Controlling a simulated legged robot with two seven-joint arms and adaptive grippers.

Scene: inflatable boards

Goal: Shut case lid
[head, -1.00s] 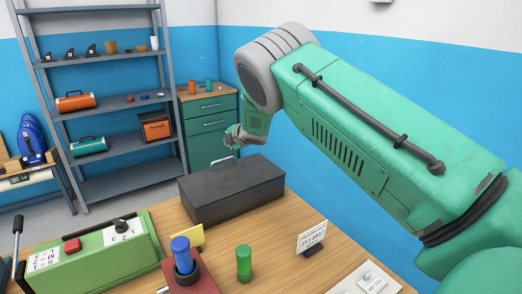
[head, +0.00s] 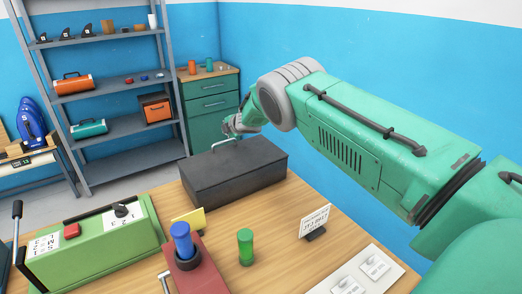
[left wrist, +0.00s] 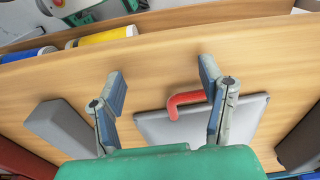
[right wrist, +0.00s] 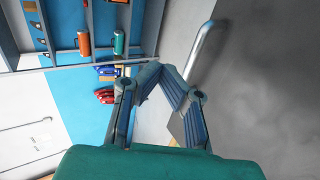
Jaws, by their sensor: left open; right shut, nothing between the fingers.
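The dark grey case (head: 238,178) stands on the wooden table, its lid lying flat on top and looking down. A metal handle (head: 226,143) is on its far left side; whether the lid is fully seated I cannot tell. My right gripper (head: 232,126) is just beyond the case, near the handle. In the right wrist view my right gripper (right wrist: 155,75) has its fingertips together with nothing between them, beside the metal handle (right wrist: 200,55) and the dark case surface (right wrist: 265,90). My left gripper (left wrist: 160,75) is open and empty over a wooden surface in the left wrist view; it is outside the head view.
A green control box (head: 95,250), a red block with a blue post (head: 182,240), a green cylinder (head: 246,246) and a small sign (head: 315,222) stand on the table. Below my left gripper lies a grey panel (left wrist: 180,130) with a red handle (left wrist: 185,100).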

